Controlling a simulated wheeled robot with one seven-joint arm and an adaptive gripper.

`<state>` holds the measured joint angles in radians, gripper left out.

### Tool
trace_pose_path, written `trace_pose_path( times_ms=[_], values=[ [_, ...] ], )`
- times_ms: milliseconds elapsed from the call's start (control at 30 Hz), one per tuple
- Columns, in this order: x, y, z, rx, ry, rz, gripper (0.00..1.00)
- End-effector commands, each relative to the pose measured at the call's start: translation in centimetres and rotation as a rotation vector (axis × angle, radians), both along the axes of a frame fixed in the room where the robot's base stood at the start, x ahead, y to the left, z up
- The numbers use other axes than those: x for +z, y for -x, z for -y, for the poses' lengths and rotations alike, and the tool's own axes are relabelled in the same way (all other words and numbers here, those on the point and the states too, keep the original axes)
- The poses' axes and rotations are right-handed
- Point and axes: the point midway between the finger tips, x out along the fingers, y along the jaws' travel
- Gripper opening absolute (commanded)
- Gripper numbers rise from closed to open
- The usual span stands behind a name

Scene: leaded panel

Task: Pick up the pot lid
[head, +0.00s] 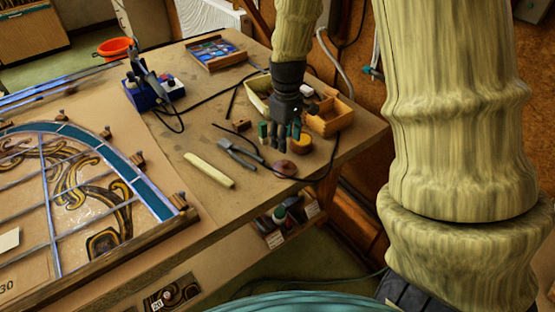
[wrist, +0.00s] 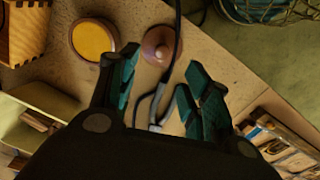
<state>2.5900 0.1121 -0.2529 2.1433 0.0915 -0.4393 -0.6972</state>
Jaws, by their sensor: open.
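The pot lid looks like a small round brown-pink piece with a knob (head: 285,169), lying on the workbench near its front right edge. It also shows in the wrist view (wrist: 157,46), just beyond my fingertips. My gripper (head: 280,133) points down over the bench, with its teal-padded fingers spread. In the wrist view my gripper (wrist: 163,78) has nothing between its pads except a view of the bench and a dark cable below. The lid is apart from both fingers. A dark cable runs close beside the lid.
A round yellow-topped tin (head: 301,145) stands beside the lid, with an open wooden box (head: 329,117) behind it. Pliers (head: 238,153) and a pale stick (head: 209,170) lie to the left. The leaded panel (head: 75,190) fills the bench's left side.

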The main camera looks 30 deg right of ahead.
Motion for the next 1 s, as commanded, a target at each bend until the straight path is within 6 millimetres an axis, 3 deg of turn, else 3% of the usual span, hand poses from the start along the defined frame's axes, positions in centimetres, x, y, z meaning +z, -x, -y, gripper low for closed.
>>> trace_pose_path(
  times_ms=[400,1000],
  values=[
    [-4.2,0.2,0.1,-0.004,-0.001,-0.003,0.48],
    [-7.4,0.0,-0.3,-0.001,0.0,-0.002,0.48]
  ],
)
